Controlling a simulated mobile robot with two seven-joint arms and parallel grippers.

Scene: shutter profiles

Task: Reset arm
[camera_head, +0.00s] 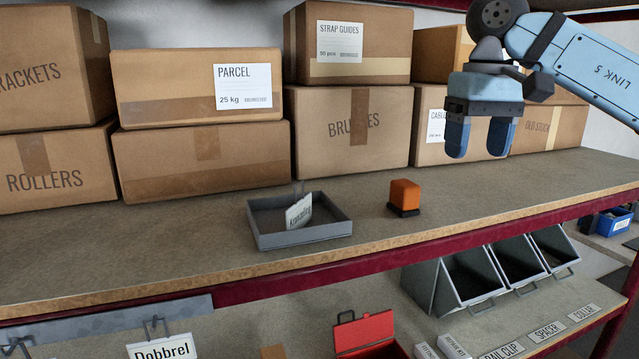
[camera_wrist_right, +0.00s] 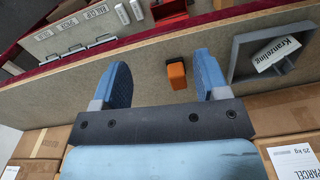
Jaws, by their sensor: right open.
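My right gripper (camera_head: 480,137) hangs in the air above the upper shelf, at the right, in front of the boxes. Its two blue fingers are apart with nothing between them; the wrist view also shows the open fingers (camera_wrist_right: 161,80). An orange block with a dark base (camera_head: 404,196) stands on the shelf, below and left of the gripper. In the wrist view the block (camera_wrist_right: 177,75) appears beyond the fingers, nearer the right finger. My left gripper is not in view.
A grey tray (camera_head: 299,240) holding a tilted label card (camera_head: 299,212) sits on the shelf. Cardboard boxes (camera_head: 350,128) line the back. The shelf (camera_head: 520,190) is clear to the right. Below are grey bins (camera_head: 455,284), a red open box (camera_head: 366,332) and a label reading Dobbrel (camera_head: 163,350).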

